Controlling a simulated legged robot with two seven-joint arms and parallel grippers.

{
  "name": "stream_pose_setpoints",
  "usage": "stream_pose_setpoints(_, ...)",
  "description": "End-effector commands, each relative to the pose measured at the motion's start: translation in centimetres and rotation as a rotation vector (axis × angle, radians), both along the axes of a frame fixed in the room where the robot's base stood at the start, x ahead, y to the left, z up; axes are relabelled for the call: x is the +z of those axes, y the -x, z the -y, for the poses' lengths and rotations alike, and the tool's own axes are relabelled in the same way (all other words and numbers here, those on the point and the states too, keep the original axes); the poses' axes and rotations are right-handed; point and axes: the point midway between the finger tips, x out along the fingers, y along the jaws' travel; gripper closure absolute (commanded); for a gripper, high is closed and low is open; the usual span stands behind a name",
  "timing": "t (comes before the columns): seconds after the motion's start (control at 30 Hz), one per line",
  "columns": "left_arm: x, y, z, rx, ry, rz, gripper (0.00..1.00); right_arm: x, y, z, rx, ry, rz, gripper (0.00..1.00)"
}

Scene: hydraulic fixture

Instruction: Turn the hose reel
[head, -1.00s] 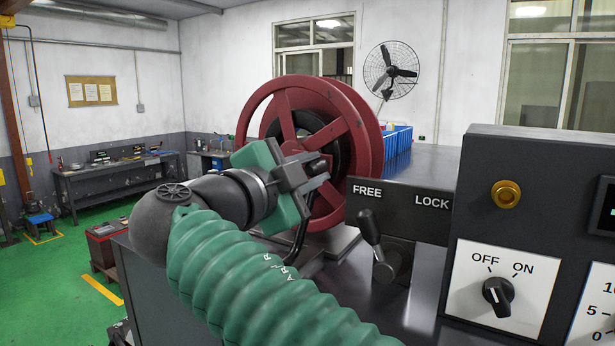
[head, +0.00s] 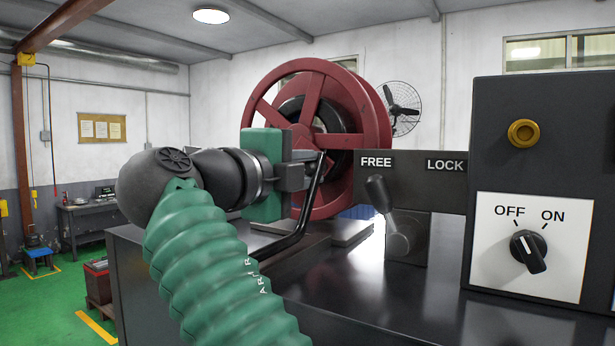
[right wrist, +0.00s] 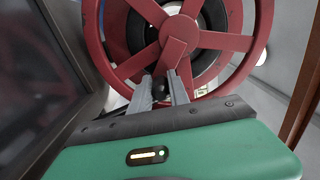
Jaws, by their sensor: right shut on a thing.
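The hose reel (head: 368,150) is a large red spoked wheel with a dark core, standing upright behind my right gripper. It also fills the top of the right wrist view (right wrist: 177,42). How the knob joins the reel is hidden. A bent black bar (head: 305,215) runs down from near the fingertips. My left gripper is not in view.
Right of the reel, a lever (head: 380,200) under the FREE and LOCK labels leans toward FREE. A dark control box (head: 535,85) with an OFF/ON knob (head: 528,250) stands at the right. The dark bench top (head: 400,300) is mostly clear in front.

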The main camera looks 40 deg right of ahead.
Motion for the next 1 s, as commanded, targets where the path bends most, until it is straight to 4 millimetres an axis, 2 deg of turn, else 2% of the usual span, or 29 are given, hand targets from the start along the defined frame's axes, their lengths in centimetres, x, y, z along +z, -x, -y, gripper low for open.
stream_pose_setpoints(0.47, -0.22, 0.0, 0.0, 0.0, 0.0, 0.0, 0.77, -0.25, 0.01, 0.04, -0.004, -0.011, 0.014, 1.0)
stream_pose_setpoints(0.5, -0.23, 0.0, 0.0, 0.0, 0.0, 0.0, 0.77, -0.25, 0.02, 0.04, -0.004, -0.012, 0.013, 0.74)
stream_pose_setpoints(0.63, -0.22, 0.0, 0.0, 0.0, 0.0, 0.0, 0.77, -0.22, -0.02, 0.03, -0.003, -0.01, 0.014, 0.57)
stream_pose_setpoints(1.0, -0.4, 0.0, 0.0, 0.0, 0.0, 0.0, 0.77, -0.34, -0.17, 0.17, -0.001, -0.008, 0.014, 0.57)
